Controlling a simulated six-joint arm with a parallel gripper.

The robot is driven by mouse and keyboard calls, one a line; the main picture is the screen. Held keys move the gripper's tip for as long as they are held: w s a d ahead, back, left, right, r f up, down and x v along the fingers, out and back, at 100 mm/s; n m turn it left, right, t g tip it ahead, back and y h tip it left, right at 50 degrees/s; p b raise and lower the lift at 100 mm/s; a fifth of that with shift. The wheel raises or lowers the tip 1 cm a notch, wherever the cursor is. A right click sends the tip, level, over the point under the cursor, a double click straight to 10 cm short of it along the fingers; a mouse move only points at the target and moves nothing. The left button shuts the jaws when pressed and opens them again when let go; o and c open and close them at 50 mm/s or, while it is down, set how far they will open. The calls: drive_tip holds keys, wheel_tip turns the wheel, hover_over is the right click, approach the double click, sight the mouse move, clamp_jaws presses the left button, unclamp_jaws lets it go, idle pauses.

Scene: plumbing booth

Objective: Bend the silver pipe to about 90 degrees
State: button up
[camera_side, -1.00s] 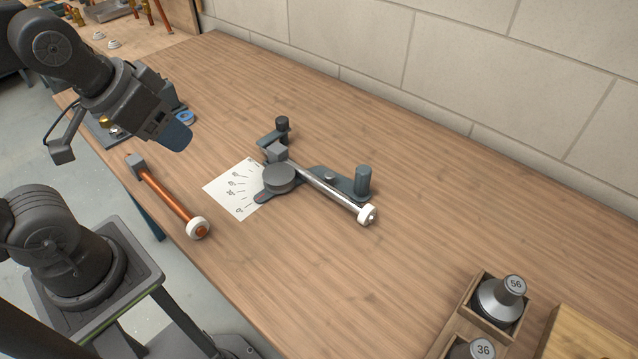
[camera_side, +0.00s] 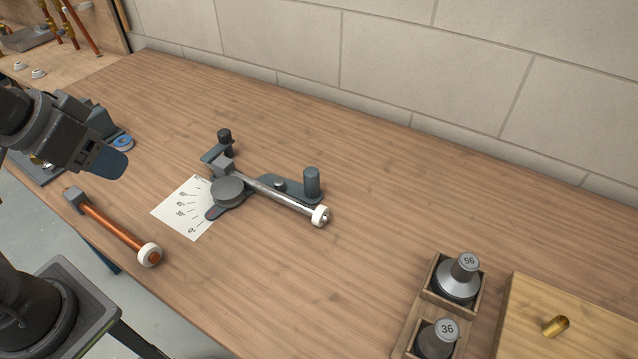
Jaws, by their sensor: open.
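The bender's dark upright post (camera_side: 312,182) stands beside the pipe. My gripper (camera_side: 112,163) is at the left, above the table and well apart from the pipe. It is open, with nothing seen in it; its blue tip partly hides the jaws.
A copper pipe (camera_side: 112,226) with a white collar lies near the front left edge. Former weights marked 56 (camera_side: 457,278) and 36 (camera_side: 437,338) sit in a wooden holder, beside a wooden board (camera_side: 555,310) with a brass piece.

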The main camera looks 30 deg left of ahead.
drive_tip(key=shift+o, duration=0.2)
drive_tip(key=shift+o, duration=0.7)
drive_tip(key=shift+r, duration=0.1)
drive_tip(key=o, duration=0.6)
drive_tip(key=shift+g, duration=0.7)
drive_tip(key=w, duration=0.2)
drive_tip(key=w+d+r, duration=0.1)
drive_tip(key=w, duration=0.2)
drive_tip(key=w+d+r, duration=0.1)
drive_tip(key=w, duration=0.2)
drive_tip(key=shift+d, duration=0.1)
drive_tip(key=g, duration=0.4)
hover_over(311, 171)
wheel_tip(311, 171, down, 14)
drive_tip(key=shift+f, duration=4.4)
